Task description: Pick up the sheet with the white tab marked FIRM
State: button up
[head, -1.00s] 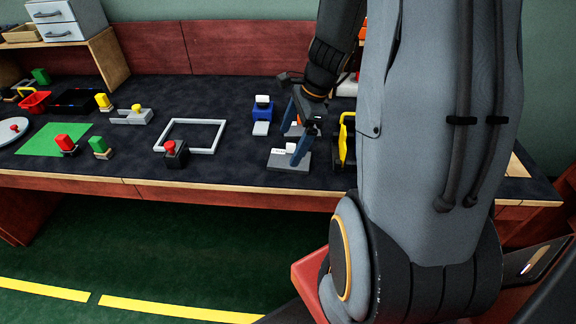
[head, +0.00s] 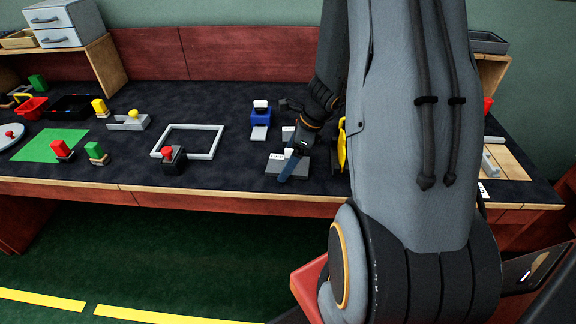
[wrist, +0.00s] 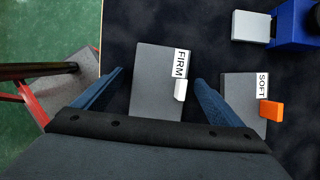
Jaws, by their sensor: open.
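The FIRM sheet (wrist: 155,85) is a flat grey piece with a white label reading FIRM and a white tab (wrist: 180,90) at its edge. In the wrist view it lies on the dark worktop between the two blue fingers of my gripper (wrist: 158,85). My gripper is open and holds nothing. In the head view my gripper (head: 290,164) is over the FIRM sheet (head: 274,168) and partly covers it. Another grey sheet marked SOFT (wrist: 240,92), with an orange tab (wrist: 271,110), lies to the right, outside the right finger.
A blue block device with a white top (head: 261,113) stands behind the sheets. A yellow-handled thing (head: 342,145) is just right of my gripper. A grey square frame (head: 215,150) and a black block with a red knob (head: 173,160) are to the left. The table's front edge is near.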

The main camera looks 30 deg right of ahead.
jog(key=c, duration=1.1)
